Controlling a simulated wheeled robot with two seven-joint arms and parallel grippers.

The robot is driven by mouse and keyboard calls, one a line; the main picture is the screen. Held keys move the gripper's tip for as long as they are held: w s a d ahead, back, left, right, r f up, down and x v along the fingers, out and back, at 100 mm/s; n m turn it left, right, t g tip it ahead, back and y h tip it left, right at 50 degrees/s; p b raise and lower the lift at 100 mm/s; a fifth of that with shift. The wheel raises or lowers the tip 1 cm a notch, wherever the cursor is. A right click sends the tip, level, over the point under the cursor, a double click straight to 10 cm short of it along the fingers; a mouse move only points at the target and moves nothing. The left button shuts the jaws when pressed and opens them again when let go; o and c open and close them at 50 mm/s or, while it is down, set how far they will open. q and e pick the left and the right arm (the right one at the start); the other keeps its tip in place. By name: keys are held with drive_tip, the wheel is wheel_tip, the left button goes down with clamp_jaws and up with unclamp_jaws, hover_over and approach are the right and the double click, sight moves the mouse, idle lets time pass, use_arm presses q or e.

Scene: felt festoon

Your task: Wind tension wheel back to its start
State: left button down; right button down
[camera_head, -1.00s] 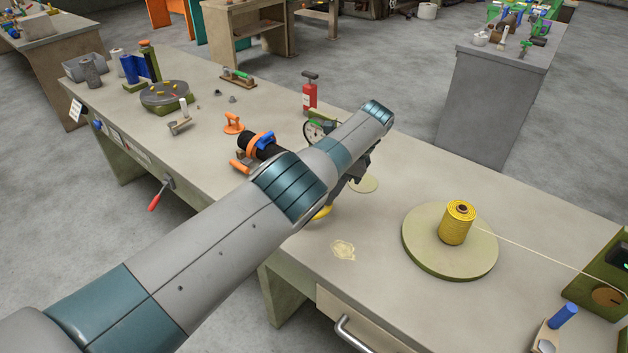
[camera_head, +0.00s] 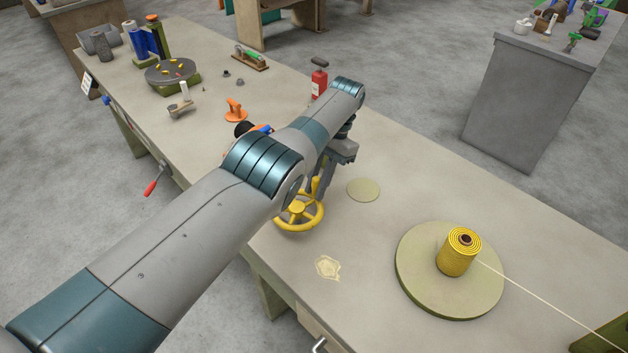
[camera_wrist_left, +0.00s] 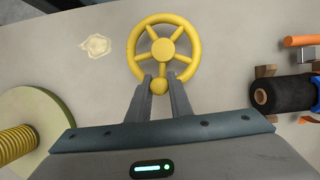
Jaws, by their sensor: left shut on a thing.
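The yellow spoked tension wheel (camera_head: 300,212) stands at the bench's front edge, partly behind my left arm in the head view. The whole wheel shows in the left wrist view (camera_wrist_left: 163,49), with a round knob (camera_wrist_left: 159,86) on its near rim. My left gripper (camera_wrist_left: 160,84) is shut on that knob, one finger on each side. In the head view the left gripper (camera_head: 314,188) is at the wheel's upper right rim, partly hidden by the arm. My right gripper is not in view.
On the bench (camera_head: 400,200), a yellow thread spool (camera_head: 459,252) stands on a round pale green plate (camera_head: 420,285), its thread running right. A red extinguisher-like bottle (camera_head: 319,80) stands behind my arm. A black roll (camera_wrist_left: 285,94) lies beside the wheel.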

use_arm(q)
drive_tip(key=shift+w+a+f+n, duration=0.1)
drive_tip(key=shift+w+f+n, duration=0.05)
drive_tip(key=shift+n, duration=0.15)
drive_tip(key=shift+w+n+b, duration=0.1)
drive_tip(key=shift+n+b, duration=0.2)
drive_tip(key=shift+b, duration=0.05)
drive_tip(key=shift+w+a+n+h, duration=0.1)
drive_tip(key=shift+a+n+h, duration=0.1)
drive_tip(key=shift+n+h, duration=0.1)
drive_tip(key=shift+g, duration=0.3)
drive_tip(key=c, duration=1.6)
unclamp_jaws()
drive_tip(key=shift+a, duration=0.1)
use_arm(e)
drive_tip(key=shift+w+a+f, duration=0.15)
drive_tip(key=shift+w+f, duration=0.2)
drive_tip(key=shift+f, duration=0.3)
use_arm(q)
drive_tip(key=shift+r, duration=0.3)
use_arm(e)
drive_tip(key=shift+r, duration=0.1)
